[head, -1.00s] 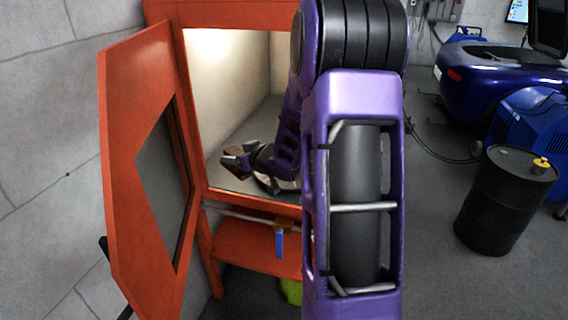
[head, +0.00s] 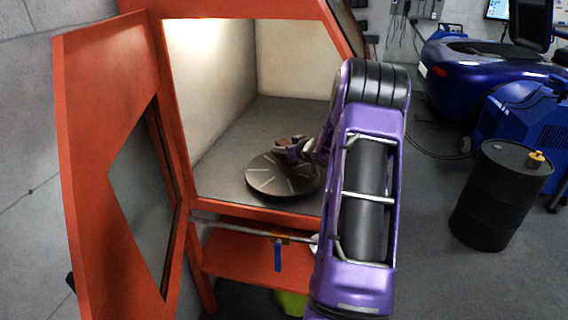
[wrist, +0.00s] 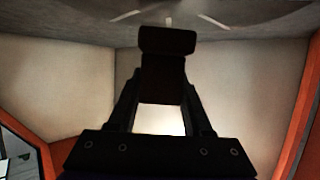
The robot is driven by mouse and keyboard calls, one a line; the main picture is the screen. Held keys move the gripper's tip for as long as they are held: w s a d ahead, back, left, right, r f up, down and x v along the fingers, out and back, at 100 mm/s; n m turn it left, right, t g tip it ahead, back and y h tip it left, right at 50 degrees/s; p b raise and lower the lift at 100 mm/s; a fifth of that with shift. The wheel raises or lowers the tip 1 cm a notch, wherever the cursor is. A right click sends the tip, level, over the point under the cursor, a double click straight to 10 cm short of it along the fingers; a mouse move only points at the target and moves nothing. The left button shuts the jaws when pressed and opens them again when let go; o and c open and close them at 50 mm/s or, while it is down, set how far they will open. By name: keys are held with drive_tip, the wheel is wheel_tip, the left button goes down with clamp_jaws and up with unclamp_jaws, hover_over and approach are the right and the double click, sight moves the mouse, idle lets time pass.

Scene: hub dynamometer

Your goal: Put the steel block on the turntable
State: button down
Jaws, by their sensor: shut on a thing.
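The turntable (head: 265,182) is a dark round disc with pale radial lines on the floor of the orange cabinet. Its edge also shows along the top of the wrist view (wrist: 220,20). My gripper (head: 295,150) is inside the cabinet over the disc. It is shut on the steel block (head: 283,146), which looks small and brownish-dark. In the wrist view the block (wrist: 167,42) is a dark silhouette between the fingertips. I cannot tell whether the block touches the disc; its underside is hidden.
The orange cabinet door (head: 90,150) stands open on the left. The cabinet's front sill (head: 250,212) runs below the opening, and a blue-handled valve (head: 278,255) hangs under it. A black drum (head: 500,200) and a blue vehicle (head: 480,75) stand to the right.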

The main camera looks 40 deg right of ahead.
sight(285, 157)
drive_tip(key=shift+f+b, duration=0.5)
drive_tip(key=shift+f, duration=1.45)
drive_tip(key=shift+f, duration=0.15)
drive_tip(key=shift+c, duration=1.6)
unclamp_jaws()
drive_tip(key=shift+f, duration=0.15)
drive_tip(key=shift+r, duration=0.3)
drive_tip(key=p+v, duration=0.1)
drive_tip(key=v, duration=1.1)
drive_tip(key=shift+f+p, duration=0.15)
drive_tip(key=shift+p, duration=0.15)
